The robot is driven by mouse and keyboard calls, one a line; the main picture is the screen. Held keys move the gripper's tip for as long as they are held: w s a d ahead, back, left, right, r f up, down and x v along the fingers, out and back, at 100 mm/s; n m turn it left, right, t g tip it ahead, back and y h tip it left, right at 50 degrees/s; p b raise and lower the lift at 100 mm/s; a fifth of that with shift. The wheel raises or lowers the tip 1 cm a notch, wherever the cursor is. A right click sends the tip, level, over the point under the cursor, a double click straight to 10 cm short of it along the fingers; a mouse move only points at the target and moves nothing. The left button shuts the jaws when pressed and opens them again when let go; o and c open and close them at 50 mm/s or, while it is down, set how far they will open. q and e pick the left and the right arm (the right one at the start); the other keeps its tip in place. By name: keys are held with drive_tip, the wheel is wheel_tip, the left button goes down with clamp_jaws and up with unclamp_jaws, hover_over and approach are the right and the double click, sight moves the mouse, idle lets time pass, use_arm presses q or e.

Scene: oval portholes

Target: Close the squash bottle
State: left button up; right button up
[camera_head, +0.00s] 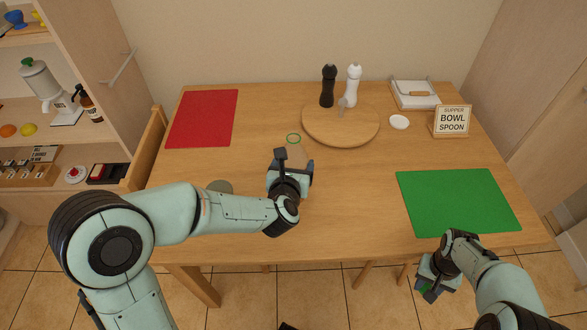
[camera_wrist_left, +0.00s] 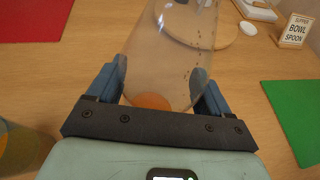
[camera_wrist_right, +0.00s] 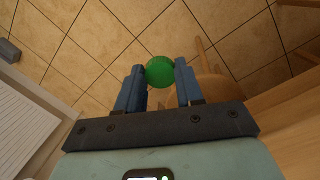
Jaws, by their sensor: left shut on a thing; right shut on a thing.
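The squash bottle (camera_head: 297,153) is clear, with a green ring at its open mouth (camera_head: 293,138), near the middle of the table. My left gripper (camera_head: 289,165) is shut on it. In the left wrist view the bottle (camera_wrist_left: 172,55) stands between the two fingers, with a little orange squash (camera_wrist_left: 152,101) at its bottom. I cannot tell whether it touches the table. My right gripper (camera_head: 430,284) is shut on the round green cap (camera_wrist_right: 160,71), in front of the table's near edge and over the floor. The cap is mostly hidden in the head view.
A glass (camera_head: 220,187) stands left of the bottle, beside my left arm. A round wooden board (camera_head: 341,134) with black (camera_head: 328,86) and white (camera_head: 353,85) mills lies behind. A green mat (camera_head: 458,202) lies at right, a red mat (camera_head: 203,118) at back left. Table between bottle and green mat is clear.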

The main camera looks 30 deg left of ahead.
use_arm(q)
drive_tip(key=shift+f, duration=0.45)
drive_tip(key=shift+f, duration=0.1)
drive_tip(key=o, duration=1.4)
drive_tip(key=v, duration=1.2)
